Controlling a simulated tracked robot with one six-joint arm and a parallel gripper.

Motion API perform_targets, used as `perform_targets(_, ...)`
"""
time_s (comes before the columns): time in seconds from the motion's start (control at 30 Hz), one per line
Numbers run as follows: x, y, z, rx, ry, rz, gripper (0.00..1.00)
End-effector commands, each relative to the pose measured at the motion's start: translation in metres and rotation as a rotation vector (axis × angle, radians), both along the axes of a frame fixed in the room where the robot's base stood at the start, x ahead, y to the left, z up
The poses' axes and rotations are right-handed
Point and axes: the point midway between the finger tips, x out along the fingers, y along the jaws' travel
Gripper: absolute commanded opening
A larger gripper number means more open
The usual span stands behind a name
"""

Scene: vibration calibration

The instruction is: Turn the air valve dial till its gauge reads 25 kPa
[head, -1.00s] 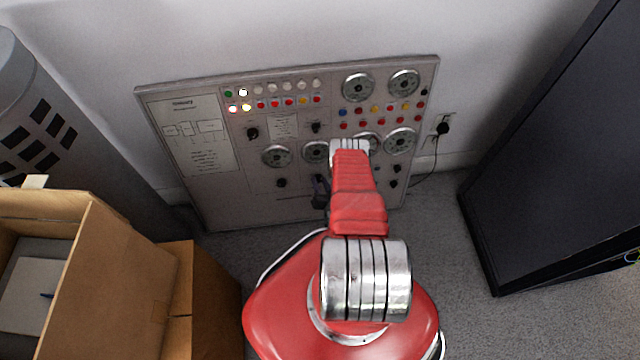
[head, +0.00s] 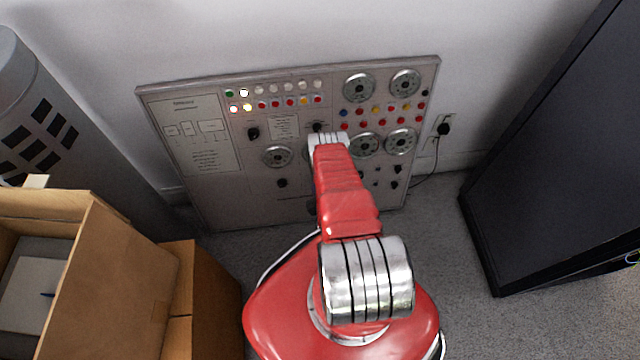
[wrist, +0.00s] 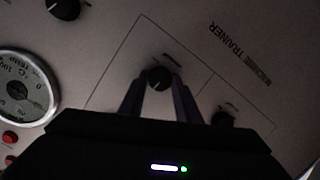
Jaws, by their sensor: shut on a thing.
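The panel (head: 215,205) stands against the wall in the head view, with several round gauges, knobs and buttons. In the wrist view a black knob (wrist: 160,78) sits between the two fingertips of my gripper (wrist: 159,88), which is shut on it. The knob's small label is too dark to read, so I cannot tell from print that it is the air valve dial. In the head view my red arm hides the gripper and this knob. I cannot pick out the air valve's gauge or its reading.
A temperature gauge (wrist: 22,92) and another knob (wrist: 222,120) show in the wrist view. Cardboard boxes (head: 135,265) stand at the left, beside a grey slotted bin (head: 40,110). A black cabinet (head: 550,160) stands at the right. A cord (head: 432,165) hangs from the wall outlet.

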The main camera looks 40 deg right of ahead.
Motion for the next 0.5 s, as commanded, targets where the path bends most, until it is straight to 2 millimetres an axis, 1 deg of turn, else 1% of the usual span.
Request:
perform_targets(0.3, 0.0015, 0.0038, -0.0013, -0.234, 0.162, 0.064, 0.08)
perform_targets(0.5, 0.0021, 0.0048, -0.0020, -0.347, 0.239, 0.093, 0.08)
